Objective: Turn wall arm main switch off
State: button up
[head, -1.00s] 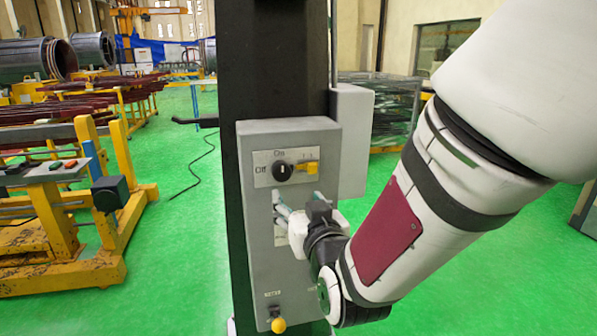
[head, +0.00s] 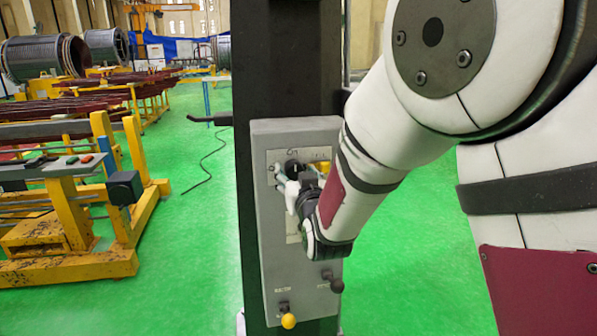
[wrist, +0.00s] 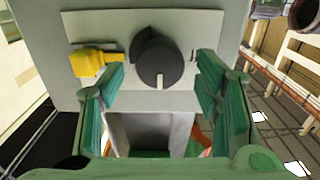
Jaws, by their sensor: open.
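The main switch is a black round knob (wrist: 158,62) on a light plate of the grey control box (head: 262,215). Its white mark points down in the wrist view. In the head view the knob (head: 293,168) is partly hidden by my gripper, below the "On" label. My gripper (wrist: 160,68) is open, with one green-padded finger on each side of the knob and visible gaps between. In the head view my gripper (head: 280,176) is at the knob's height, in front of the box. I cannot tell how far the fingertips are from the plate.
A yellow part (wrist: 93,62) sits on the plate beside the knob, close to one finger. A yellow-tipped lever (head: 288,320) and a dark-tipped lever (head: 336,286) stick out low on the box. The box is on a black column (head: 288,70).

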jog(key=shift+w+a, duration=0.2)
jog(key=shift+w, duration=0.5)
jog(key=c, duration=1.2)
jog(key=shift+o, duration=0.2)
